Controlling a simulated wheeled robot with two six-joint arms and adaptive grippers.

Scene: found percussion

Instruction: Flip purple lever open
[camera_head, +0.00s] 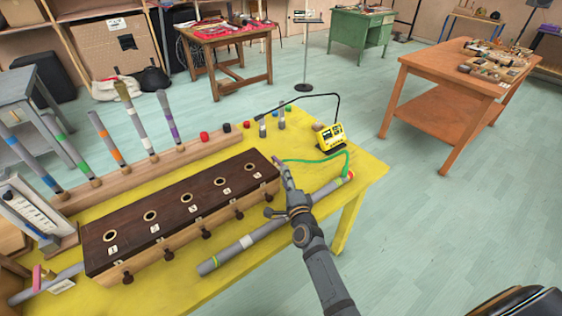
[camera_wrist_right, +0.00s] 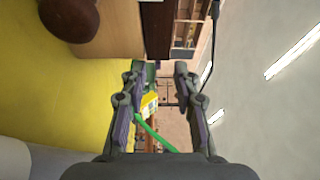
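A grey tube with a purple band (camera_head: 168,118) stands tilted in the wooden rail at the back of the yellow table. No separate purple lever can be made out for certain. A dark-topped wooden box (camera_head: 180,212) with several numbered holes and knobs along its front lies before the rail. My right gripper (camera_head: 278,180) is at the box's right end, above the table. In the right wrist view its two fingers (camera_wrist_right: 158,78) are apart, with nothing seen held between them. Whether it touches the box cannot be told. My left gripper is not in view.
A grey tube (camera_head: 240,247) lies along the front of the yellow table (camera_head: 366,178). A small yellow device (camera_head: 332,136) with a green cable stands at the right back. A pink piece (camera_head: 37,278) is at the left. Floor is open to the right.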

